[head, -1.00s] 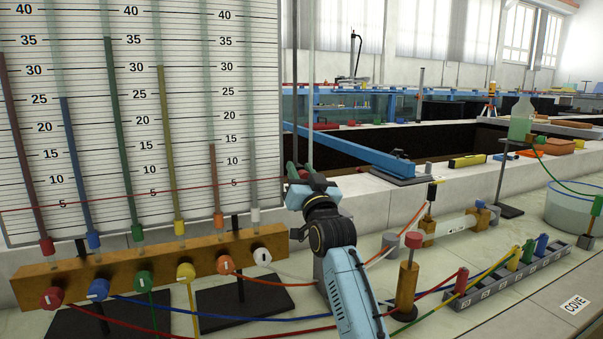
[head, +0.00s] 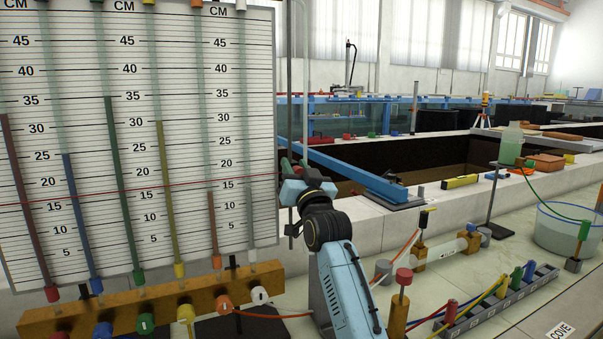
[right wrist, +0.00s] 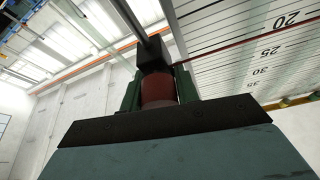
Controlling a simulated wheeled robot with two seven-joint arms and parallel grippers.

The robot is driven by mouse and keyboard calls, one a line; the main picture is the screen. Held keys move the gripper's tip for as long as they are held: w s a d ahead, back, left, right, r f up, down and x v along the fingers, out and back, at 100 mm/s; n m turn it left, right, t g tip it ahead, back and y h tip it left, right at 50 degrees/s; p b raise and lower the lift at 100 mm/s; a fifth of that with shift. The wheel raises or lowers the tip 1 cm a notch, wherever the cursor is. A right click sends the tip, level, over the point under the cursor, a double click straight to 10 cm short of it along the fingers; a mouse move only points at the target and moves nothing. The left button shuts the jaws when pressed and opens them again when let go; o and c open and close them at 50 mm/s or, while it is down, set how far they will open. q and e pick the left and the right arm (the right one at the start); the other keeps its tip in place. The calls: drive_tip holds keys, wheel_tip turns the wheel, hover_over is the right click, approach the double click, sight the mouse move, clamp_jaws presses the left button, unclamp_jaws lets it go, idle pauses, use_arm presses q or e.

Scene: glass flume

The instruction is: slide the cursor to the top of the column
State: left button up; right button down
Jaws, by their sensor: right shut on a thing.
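The cursor is a thin red line (head: 120,190) across the white scale board (head: 262,120), just above the 15 marks. Its right end meets my right gripper (head: 289,178) at the vertical rod (head: 290,80) beside the board. In the right wrist view, my right gripper is shut on the cursor's red-brown round knob (right wrist: 158,90), below a black block (right wrist: 152,57) on the rod. The gripper hides most of the knob in the head view. The rod runs up out of the picture. My left gripper is not in view.
Several coloured tubes, including a yellow one (head: 167,190), stand against the board above a wooden valve bar (head: 195,303). A clear post (head: 305,70) rises right of the rod. A blue beam (head: 350,170) lies behind my right arm.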

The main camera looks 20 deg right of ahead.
sight(297, 166)
wheel_tip(297, 166, up, 18)
drive_tip(key=p, duration=1.2)
drive_tip(key=shift+f, duration=0.2)
drive_tip(key=c, duration=1.1)
unclamp_jaws()
drive_tip(key=shift+o, duration=0.2)
drive_tip(key=shift+s+f, duration=0.1)
drive_tip(key=b+v, duration=0.2)
drive_tip(key=v, duration=1.1)
drive_tip(key=shift+b, duration=0.4)
